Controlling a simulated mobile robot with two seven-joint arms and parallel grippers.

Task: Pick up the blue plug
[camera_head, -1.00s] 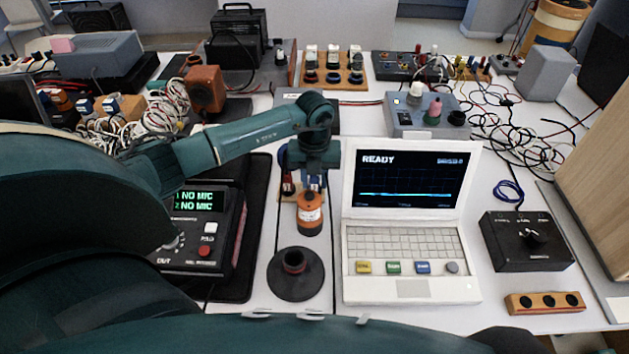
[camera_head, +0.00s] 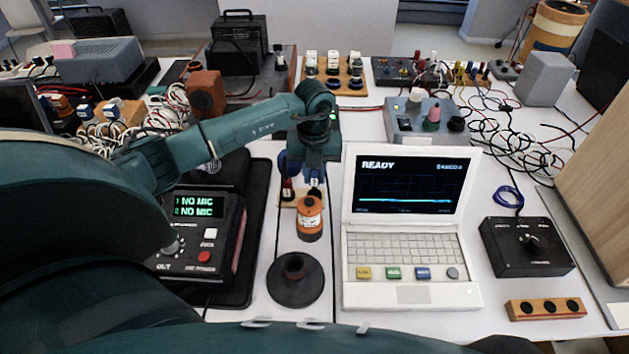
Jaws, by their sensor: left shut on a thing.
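My left gripper (camera_head: 315,173) points down at the centre of the table, behind the orange cylinder. It is shut on the blue plug (camera_head: 315,183), of which only a small blue part shows below the fingers. A small wooden holder (camera_head: 287,204) stands just below and left of it, with a red plug (camera_head: 288,189) upright in it. I cannot tell whether the blue plug is clear of the holder. My right gripper is not in view.
An orange cylinder (camera_head: 309,221) and a black round stand (camera_head: 295,284) are in front of the gripper. A white laptop (camera_head: 411,295) reading READY is to the right. A black meter (camera_head: 200,235) reading NO MIC is to the left. Cables clutter the back right.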

